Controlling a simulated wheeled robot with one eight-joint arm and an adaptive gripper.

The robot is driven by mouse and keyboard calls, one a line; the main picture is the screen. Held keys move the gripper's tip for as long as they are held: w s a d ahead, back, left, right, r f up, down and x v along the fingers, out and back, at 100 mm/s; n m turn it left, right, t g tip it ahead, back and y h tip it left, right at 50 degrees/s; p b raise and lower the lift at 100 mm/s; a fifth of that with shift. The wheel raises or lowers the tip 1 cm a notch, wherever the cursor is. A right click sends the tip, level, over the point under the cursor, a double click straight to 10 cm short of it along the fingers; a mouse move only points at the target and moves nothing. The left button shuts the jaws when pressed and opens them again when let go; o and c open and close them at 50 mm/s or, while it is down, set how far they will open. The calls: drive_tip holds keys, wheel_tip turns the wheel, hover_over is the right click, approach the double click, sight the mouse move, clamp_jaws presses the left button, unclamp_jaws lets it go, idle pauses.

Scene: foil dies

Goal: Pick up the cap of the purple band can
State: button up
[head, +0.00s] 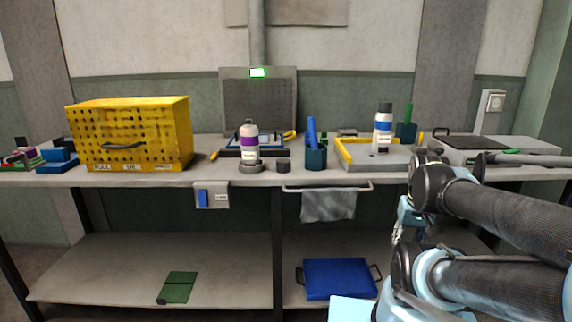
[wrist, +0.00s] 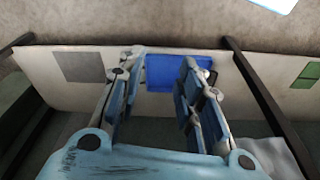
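The can with the purple band (head: 249,142) stands upright on the bench in the head view, on a dark round base. Its narrow top looks grey and seems to have no wide cap on it. A short dark cylinder (head: 284,166), which may be its cap, stands on the bench just right of it. A second can, with a blue band (head: 383,130), has a dark top. My gripper (wrist: 160,72) is open and empty in the wrist view, over the lower shelf area. It is far from the cans, to their lower right in the head view.
A yellow perforated box (head: 130,135) stands at the left. A teal cup (head: 316,158) holding a blue rod stands right of the dark cylinder. A cloth (head: 329,204) hangs from a front rail. A blue case (head: 338,279) lies on the lower shelf.

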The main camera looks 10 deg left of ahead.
drive_tip(key=shift+w, duration=0.15)
drive_tip(key=o, duration=0.4)
drive_tip(key=shift+r, duration=0.15)
drive_tip(key=o, duration=0.5)
drive_tip(key=shift+w+a+r+n, duration=0.15)
drive_tip(key=shift+a+r+n, duration=0.05)
drive_tip(key=shift+r, duration=0.45)
drive_tip(key=shift+w+a+r+n, duration=0.1)
drive_tip(key=shift+a+r+n, duration=0.1)
drive_tip(key=shift+r, duration=0.4)
drive_tip(key=w+a+r+n+g+y, duration=0.1)
drive_tip(key=w+a+r+n, duration=0.5)
drive_tip(key=w+a+r, duration=0.5)
drive_tip(key=w+a+r+n+g, duration=0.1)
drive_tip(key=w+a+r+n, duration=0.7)
drive_tip(key=a+r, duration=0.45)
drive_tip(key=w+a+r+n, duration=0.2)
drive_tip(key=a, duration=0.5)
drive_tip(key=w+a+r+n, duration=0.1)
drive_tip(key=w+a, duration=0.1)
drive_tip(key=a, duration=0.6)
hover_over(284, 160)
wheel_tip(284, 160, down, 11)
drive_tip(key=shift+w+f, duration=0.1)
drive_tip(key=shift+w, duration=0.05)
drive_tip(key=shift+s+a+f, duration=0.1)
drive_tip(key=shift+f, duration=1.3)
drive_tip(key=shift+s+f, duration=0.1)
drive_tip(key=shift+f, duration=1.3)
